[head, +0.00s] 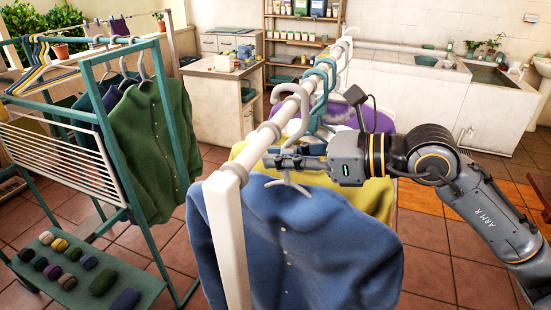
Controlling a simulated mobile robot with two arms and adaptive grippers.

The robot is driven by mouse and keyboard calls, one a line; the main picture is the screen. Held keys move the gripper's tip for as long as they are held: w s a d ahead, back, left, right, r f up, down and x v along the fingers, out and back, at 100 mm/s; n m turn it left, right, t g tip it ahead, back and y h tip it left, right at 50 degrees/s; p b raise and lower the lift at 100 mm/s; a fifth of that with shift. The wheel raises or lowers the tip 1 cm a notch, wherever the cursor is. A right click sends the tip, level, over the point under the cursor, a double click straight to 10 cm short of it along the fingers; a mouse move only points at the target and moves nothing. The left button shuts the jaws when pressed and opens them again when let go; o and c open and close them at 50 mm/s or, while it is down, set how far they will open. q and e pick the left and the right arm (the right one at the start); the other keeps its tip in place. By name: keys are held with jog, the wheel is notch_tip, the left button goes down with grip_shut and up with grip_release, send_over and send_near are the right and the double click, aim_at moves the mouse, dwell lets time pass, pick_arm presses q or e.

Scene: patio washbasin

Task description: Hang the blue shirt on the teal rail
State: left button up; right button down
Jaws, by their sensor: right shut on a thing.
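The blue shirt (300,235) hangs on a pale hanger (290,92) at the near end of a white rail (262,135). The hanger's hook is looped over the white rail. My right gripper (280,160) comes in from the right and is shut on the hanger just above the shirt's collar. The teal rail (115,51) is the top bar of a teal rack at the left. A green shirt (155,130) and darker garments hang from it. My left gripper is not in view.
A yellow shirt (365,180) and a purple one (375,119) hang behind the blue shirt. The white post (228,245) stands before the blue shirt. Empty hangers (40,65) and rolled cloths (103,281) are on the teal rack. Tiled floor lies between the racks.

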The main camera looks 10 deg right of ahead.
jog(key=s+d+b, duration=0.1)
jog(key=d+b, duration=0.1)
jog(key=s+d+b, duration=0.3)
jog(key=d+b, duration=0.1)
jog(key=shift+s+d+b, duration=0.3)
jog(key=shift+d, duration=0.1)
jog(key=shift+s+d+r, duration=0.25)
jog(key=shift+d+r, duration=0.05)
jog(key=shift+r, duration=0.1)
